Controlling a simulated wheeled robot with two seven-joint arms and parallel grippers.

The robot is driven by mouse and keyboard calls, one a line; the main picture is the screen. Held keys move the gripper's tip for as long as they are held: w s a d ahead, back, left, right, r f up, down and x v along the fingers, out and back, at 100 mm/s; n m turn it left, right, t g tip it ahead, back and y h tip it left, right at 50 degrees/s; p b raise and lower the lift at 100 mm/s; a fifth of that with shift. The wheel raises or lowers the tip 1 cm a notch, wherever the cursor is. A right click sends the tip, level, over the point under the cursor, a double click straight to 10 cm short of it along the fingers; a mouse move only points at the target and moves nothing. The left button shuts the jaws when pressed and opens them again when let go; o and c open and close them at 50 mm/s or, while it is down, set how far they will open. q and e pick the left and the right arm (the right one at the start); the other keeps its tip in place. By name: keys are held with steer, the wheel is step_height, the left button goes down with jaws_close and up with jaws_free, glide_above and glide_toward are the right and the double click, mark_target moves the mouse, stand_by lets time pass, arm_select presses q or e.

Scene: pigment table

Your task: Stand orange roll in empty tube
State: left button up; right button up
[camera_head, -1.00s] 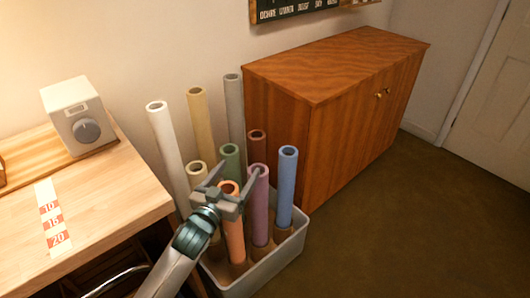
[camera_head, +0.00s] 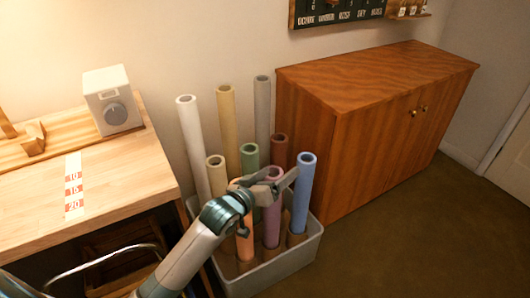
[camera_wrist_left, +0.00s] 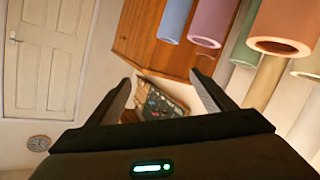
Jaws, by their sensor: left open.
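The orange roll (camera_head: 245,250) stands at the front of the grey bin, its upper part largely hidden behind my left gripper (camera_head: 287,174) in the head view. In the left wrist view its open end (camera_wrist_left: 282,46) shows at upper right, outside the fingers. My left gripper is open, its jaws pointing right, near the tops of the purple roll (camera_head: 273,225) and blue roll (camera_head: 303,195). Nothing shows between the fingers in the wrist view. Short brown tubes (camera_head: 297,239) hold the rolls' lower ends. I cannot make out an empty tube. My right gripper is not in view.
The grey bin (camera_head: 275,277) also holds white, yellow, grey, green, red-brown and beige rolls, closely spaced. A wooden cabinet (camera_head: 385,125) stands right of it and a wooden table (camera_head: 110,190) left. Open floor (camera_head: 420,235) lies front right.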

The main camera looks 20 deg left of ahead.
arm_select(q)
steer(key=s+a+r+n+g+h+p, duration=0.1)
steer(key=s+r+n+p, duration=0.1)
steer(key=r, duration=0.3)
steer(key=s+a+r+n+g+h+p, duration=0.1)
steer(key=r+n+g+p, duration=0.1)
steer(key=r+p, duration=0.2)
steer(key=shift+s+a+r+g+h+p, duration=0.3)
steer(key=shift+s+a+r+p, duration=0.05)
steer(key=shift+p, duration=0.25)
stand_by(0.8)
